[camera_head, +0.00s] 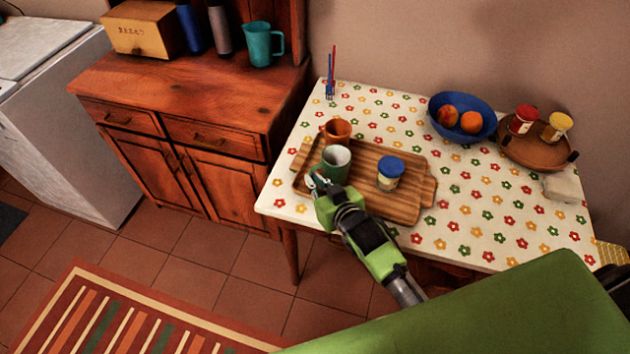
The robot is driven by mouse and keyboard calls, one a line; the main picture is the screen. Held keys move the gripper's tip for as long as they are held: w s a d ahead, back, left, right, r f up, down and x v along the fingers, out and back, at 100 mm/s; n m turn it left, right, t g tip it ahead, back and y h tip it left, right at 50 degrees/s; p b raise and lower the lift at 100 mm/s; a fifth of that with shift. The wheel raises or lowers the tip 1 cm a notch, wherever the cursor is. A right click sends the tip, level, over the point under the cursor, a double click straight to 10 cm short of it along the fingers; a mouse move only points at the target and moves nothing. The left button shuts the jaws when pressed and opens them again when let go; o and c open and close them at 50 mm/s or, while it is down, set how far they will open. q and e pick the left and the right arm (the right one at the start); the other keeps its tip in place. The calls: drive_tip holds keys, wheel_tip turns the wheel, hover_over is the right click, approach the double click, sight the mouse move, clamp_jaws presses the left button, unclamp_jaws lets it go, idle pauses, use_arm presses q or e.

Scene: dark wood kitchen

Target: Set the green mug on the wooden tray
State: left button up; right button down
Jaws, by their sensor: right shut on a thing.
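The green mug (336,164), with a pale inside, is upright over the left front part of the wooden tray (403,207). I cannot tell whether its base touches the tray. My right gripper (318,183) is shut on the mug at its near left side, and its arm comes in from the lower right. The gripper hides part of the mug's lower side. An orange mug (337,130) stands just behind the green mug, and a jar with a blue lid (389,173) stands on the tray to the right. My left gripper is not in view.
The tray lies on a table with a flowered cloth (480,235). A blue bowl of fruit (463,117) and a round wooden stand with jars (538,150) are at the back right. Colored sticks (331,75) stand at the back left. The cloth is clear right of the tray.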

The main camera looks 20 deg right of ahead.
drive_tip(key=shift+f, duration=0.15)
drive_tip(key=shift+f, duration=0.15)
drive_tip(key=c, duration=2.2)
unclamp_jaws()
drive_tip(key=shift+s, duration=0.15)
drive_tip(key=v, duration=1.1)
drive_tip(key=shift+s+d+r, duration=0.15)
drive_tip(key=shift+s+r, duration=0.05)
drive_tip(key=shift+s, duration=0.15)
